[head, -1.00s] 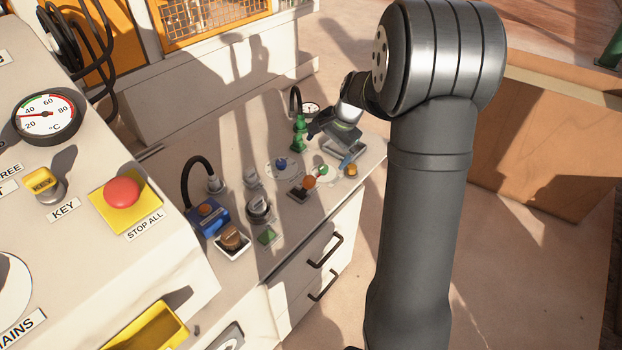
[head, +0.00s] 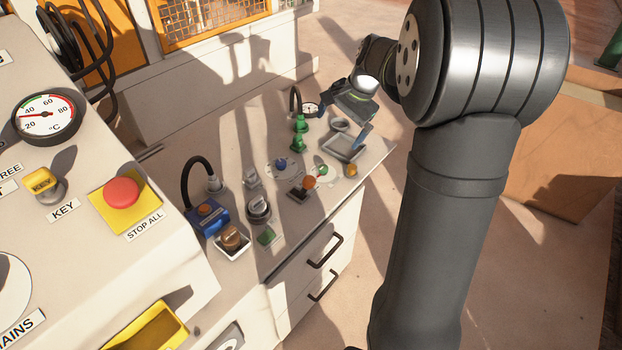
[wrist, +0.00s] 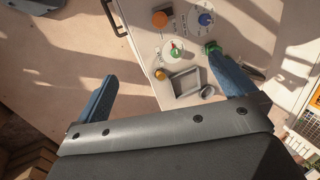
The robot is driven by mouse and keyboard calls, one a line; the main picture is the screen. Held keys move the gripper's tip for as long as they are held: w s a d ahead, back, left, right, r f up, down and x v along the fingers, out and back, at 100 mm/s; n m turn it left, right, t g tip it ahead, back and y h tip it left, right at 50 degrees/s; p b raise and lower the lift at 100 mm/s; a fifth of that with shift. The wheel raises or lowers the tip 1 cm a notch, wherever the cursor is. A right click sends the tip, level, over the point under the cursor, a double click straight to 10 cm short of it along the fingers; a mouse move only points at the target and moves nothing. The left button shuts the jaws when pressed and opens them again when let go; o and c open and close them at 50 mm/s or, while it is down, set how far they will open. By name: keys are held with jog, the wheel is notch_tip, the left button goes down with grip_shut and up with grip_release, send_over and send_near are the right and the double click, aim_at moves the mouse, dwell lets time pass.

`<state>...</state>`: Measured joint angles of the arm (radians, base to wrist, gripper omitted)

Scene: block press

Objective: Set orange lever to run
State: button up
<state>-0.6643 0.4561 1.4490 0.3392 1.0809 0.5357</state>
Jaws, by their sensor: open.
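The orange lever (head: 309,182) has an orange knob on a dark base and stands near the front edge of the bench top.
A grey tray (head: 343,155) lies below my gripper. Close to the lever are a blue knob (head: 281,164), a green knob (head: 323,170) and a small orange item (head: 351,170). Green fittings (head: 299,124) stand farther back. A black-handled drawer front (head: 325,250) drops below the bench edge.

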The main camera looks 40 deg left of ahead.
jog(key=shift+d+r, duration=0.15)
jog(key=shift+r, duration=0.25)
jog(key=c, duration=0.9)
jog(key=m+g+y, duration=0.4)
jog(key=m+y, duration=0.9)
jog(key=m, duration=0.3)
send_near(305, 188)
jog(key=w+d+r, duration=0.2)
jog(key=d, duration=0.4)
jog(key=x, duration=1.1)
jog(key=r+x, duration=0.1)
jog(key=x, duration=0.5)
jog(key=shift+w+a, duration=0.15)
jog(key=shift+c, duration=0.5)
